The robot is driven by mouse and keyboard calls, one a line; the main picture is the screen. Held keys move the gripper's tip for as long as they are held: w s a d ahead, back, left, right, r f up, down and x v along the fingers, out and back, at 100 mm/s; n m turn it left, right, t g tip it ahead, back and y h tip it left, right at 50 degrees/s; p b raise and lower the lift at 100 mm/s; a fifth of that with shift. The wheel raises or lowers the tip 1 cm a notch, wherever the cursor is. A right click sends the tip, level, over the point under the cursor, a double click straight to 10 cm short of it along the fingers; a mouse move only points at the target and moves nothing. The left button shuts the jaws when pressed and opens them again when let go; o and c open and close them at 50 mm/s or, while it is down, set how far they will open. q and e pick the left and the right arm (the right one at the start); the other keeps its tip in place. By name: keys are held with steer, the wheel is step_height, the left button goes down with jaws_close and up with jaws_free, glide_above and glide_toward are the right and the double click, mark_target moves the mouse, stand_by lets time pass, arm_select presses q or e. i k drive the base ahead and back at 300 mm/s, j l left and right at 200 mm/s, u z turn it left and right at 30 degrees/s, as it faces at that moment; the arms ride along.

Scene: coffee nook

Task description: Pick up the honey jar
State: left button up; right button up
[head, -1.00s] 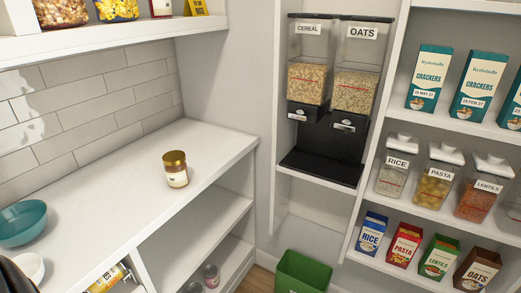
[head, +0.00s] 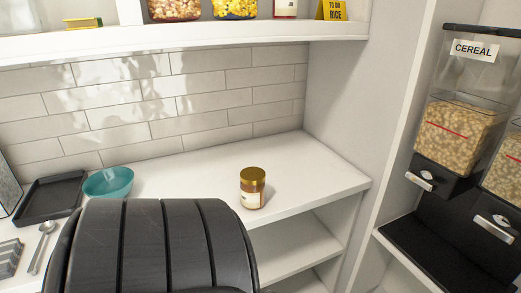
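A small jar (head: 253,188) with a gold lid and a pale label stands upright on the white counter (head: 310,172), near its front edge and right of the teal bowl. I take it to be the honey jar, but its label is too small to read. A black ribbed part of my own arm fills the lower middle of the head view, in front of the counter and left of the jar. Neither gripper's fingers show in the head view. Nothing touches the jar.
A teal bowl (head: 108,182), a black tray (head: 50,195) and a spoon (head: 43,246) are on the counter at left. A shelf (head: 200,43) with food jars runs above. A cereal dispenser (head: 458,130) stands at right. The counter around the jar is clear.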

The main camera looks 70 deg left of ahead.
mark_target(252, 179)
steer(key=i+u, duration=0.1)
steer(key=u, duration=0.35)
steer(key=i+u, duration=0.1)
steer(key=u, duration=0.35)
steer(key=i+l+u, duration=0.1)
steer(key=u, duration=0.35)
